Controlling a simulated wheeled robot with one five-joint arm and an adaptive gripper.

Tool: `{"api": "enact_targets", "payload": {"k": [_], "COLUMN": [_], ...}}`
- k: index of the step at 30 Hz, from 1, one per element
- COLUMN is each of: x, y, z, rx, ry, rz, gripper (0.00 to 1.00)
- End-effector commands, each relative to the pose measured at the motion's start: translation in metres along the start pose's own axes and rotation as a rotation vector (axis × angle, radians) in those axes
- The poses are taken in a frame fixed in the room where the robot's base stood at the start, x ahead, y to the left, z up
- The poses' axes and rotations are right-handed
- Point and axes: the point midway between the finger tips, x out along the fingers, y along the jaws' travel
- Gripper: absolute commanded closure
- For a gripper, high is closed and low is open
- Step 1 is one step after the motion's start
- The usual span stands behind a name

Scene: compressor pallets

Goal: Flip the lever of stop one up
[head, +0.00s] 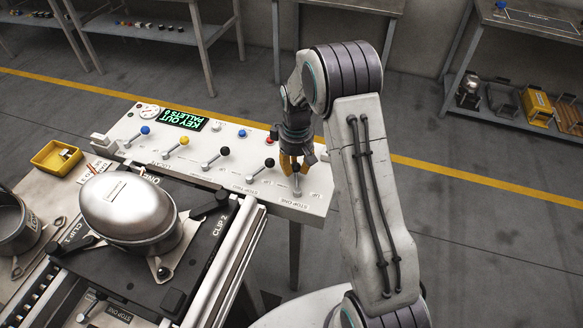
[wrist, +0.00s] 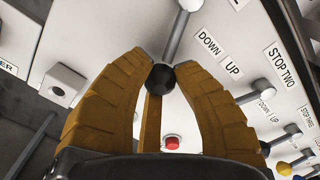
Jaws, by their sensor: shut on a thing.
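The panel (head: 130,124) is a light console with a row of levers. The lever of stop one (head: 297,187) is at its right end, beside the label STOP ONE. In the wrist view its metal rod (wrist: 177,36) runs from a round pivot at the top down to a black ball knob (wrist: 161,79). My gripper (head: 292,170) is over this lever from above. Its yellow fingers (wrist: 161,72) are shut on the knob, with the tips touching it. The labels DOWN and UP lie right of the rod. I cannot tell which position the lever is in.
The stop two lever (head: 262,168), with a black knob, is just left of my gripper. Further left are more levers with black, yellow and blue knobs. A red button (wrist: 172,142) shows behind the fingers. A silver compressor (head: 127,206) sits on a pallet at the front left.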

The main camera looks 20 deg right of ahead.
Motion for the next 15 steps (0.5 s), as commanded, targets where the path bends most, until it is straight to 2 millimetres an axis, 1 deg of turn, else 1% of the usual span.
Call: {"api": "enact_targets", "payload": {"k": [1, 15], "x": [0.004, 0.004], "y": [0.003, 0.022], "z": [0.003, 0.028], "rx": [0.044, 0.492], "ry": [-0.002, -0.005], "rz": [-0.001, -0.001], "gripper": [1.00, 1.00]}}
